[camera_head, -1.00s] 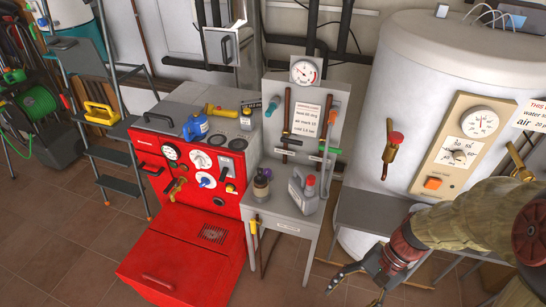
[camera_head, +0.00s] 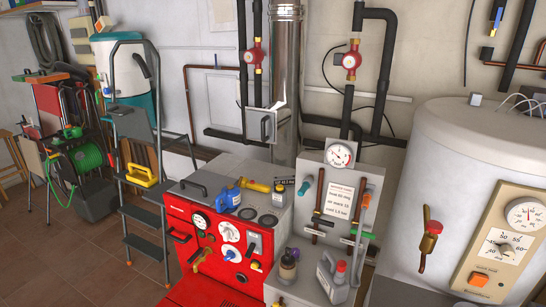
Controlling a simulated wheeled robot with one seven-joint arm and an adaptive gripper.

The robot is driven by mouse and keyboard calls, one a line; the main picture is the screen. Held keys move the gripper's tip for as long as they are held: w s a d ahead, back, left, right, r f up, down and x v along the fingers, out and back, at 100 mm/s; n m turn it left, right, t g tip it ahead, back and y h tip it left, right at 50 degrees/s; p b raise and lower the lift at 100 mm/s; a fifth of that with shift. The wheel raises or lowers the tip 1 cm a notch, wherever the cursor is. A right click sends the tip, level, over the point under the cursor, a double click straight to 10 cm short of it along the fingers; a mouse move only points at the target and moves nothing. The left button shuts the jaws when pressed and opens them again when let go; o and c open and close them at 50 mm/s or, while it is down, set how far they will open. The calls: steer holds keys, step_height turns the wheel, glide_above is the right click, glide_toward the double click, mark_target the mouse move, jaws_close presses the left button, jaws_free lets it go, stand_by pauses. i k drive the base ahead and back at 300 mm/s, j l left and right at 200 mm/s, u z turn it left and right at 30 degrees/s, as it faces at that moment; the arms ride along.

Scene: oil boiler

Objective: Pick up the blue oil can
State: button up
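The blue oil can (camera_head: 227,195) stands on the grey top of the red boiler (camera_head: 212,238), left of the middle of the view. It looks upright, with a handle and a small label. My gripper is out of view, and nothing of mine touches the can.
A grey jug (camera_head: 331,276) and a brown bottle (camera_head: 288,264) stand lower right. A stepladder (camera_head: 150,190) is at left and a white tank (camera_head: 450,170) at right.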

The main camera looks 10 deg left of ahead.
mark_target(230, 196)
steer(key=i+j, duration=0.95)
steer(key=i, duration=0.2)
